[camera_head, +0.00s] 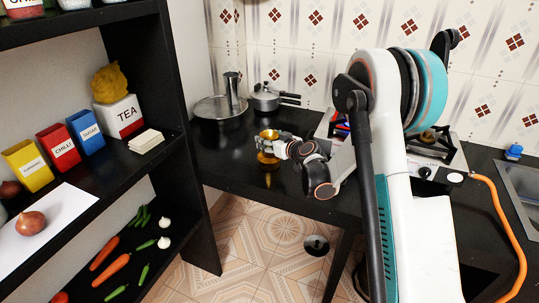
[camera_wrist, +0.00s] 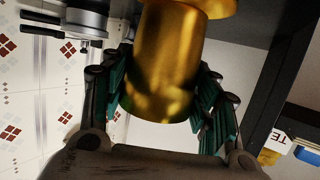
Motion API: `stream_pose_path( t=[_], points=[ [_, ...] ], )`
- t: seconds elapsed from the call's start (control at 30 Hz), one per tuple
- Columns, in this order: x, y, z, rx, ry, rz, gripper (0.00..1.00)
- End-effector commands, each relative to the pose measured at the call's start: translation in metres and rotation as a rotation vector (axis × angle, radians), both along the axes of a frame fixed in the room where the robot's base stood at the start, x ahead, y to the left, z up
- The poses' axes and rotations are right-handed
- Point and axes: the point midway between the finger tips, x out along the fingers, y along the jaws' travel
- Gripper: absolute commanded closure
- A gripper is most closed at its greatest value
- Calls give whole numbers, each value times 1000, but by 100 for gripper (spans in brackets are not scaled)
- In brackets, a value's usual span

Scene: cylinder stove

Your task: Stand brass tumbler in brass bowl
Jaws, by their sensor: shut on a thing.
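The brass tumbler (camera_wrist: 165,65) fills the middle of the wrist view as a smooth gold cylinder between my gripper's green-padded fingers (camera_wrist: 165,88). In the head view, my gripper (camera_head: 274,146) is shut on the brass tumbler (camera_head: 267,135) just above the black counter. A wider brass part (camera_wrist: 215,5) shows at the top edge of the wrist view, and brass also shows below the fingers in the head view. No separate brass bowl is clear elsewhere.
A wide lidded pan (camera_head: 220,108), a tall steel vessel (camera_head: 232,88) and a pressure cooker (camera_head: 266,99) stand behind on the counter (camera_head: 225,160). A black shelf unit with tins is at left. The stove (camera_head: 440,150) is at right, behind my arm.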

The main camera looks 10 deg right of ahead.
Motion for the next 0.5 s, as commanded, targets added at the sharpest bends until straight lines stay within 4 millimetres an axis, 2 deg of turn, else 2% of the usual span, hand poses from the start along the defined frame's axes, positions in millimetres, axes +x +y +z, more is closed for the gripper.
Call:
stream_pose_path(
  t=[0.17, 0.4, 0.5],
  points=[
    [0, 0, -11, 0, 0, 0, 69],
    [0, 0, -45, 0, 0, 0, 69],
    [0, 0, -47, 0, 0, 0, 69]
  ],
)
